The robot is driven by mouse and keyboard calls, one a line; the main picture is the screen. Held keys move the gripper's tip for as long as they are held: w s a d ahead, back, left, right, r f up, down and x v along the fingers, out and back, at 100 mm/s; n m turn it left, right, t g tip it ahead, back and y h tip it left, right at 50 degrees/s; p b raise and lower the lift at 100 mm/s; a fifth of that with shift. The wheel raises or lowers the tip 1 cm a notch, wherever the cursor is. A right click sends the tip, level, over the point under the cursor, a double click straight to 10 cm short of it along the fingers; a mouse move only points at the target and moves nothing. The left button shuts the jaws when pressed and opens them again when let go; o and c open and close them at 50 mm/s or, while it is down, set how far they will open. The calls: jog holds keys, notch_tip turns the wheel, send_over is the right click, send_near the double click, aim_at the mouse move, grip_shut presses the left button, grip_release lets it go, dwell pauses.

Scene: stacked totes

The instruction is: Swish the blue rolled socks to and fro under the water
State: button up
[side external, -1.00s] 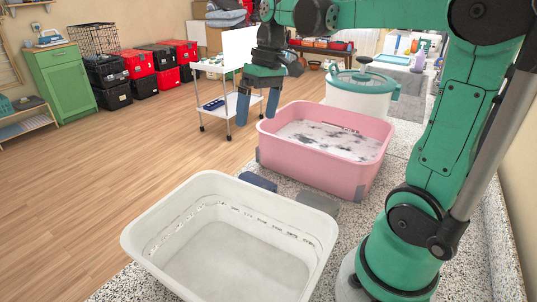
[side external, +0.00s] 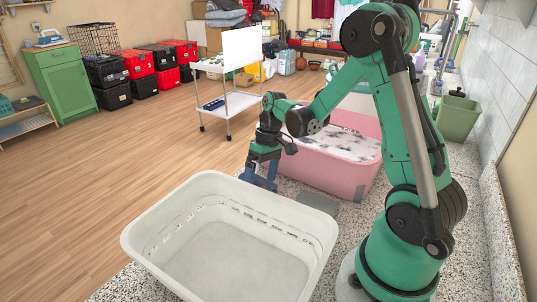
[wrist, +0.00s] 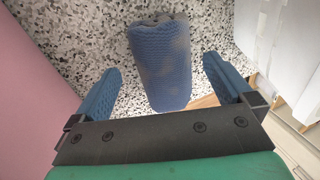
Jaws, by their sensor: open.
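The blue rolled socks (wrist: 160,75) lie on the speckled counter in the wrist view, as one upright-looking roll in the picture. My gripper (wrist: 161,66) is open, with one blue finger to each side of the roll and a gap on both sides. In the side view my gripper (side external: 261,178) is low between the two tubs, and its fingers largely hide the socks. The pink tub (side external: 335,172) behind holds whitish, dark-flecked water (side external: 345,143). The white tub (side external: 150,245) in front has a pale, greyish inside; I cannot tell its water level.
A grey flat item (side external: 318,203) lies on the counter between the tubs, right of my gripper. The pink wall (wrist: 25,80) and the white tub's side (wrist: 300,60) flank the wrist view. A green bin (side external: 458,118) stands at the back right.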

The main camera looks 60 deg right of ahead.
aim_at(260, 177)
jog(key=shift+a+f, duration=0.25)
jog(key=shift+f, duration=0.45)
jog(key=c, duration=1.1)
jog(key=shift+o, duration=0.2)
jog(key=shift+r, duration=0.15)
notch_tip(260, 177, up, 19)
jog(key=s+d+f+m+t, duration=0.1)
jog(key=s+d+f+m, duration=0.2)
jog(key=d, duration=0.8)
jog(key=s+d+f+m, duration=0.1)
jog(key=s+d+m, duration=0.3)
jog(key=d, duration=0.6)
jog(key=shift+n+h, duration=0.3)
jog(key=shift+n, duration=0.4)
jog(key=f, duration=1.4)
jog(key=shift+s+f, duration=0.1)
jog(key=shift+s, duration=0.2)
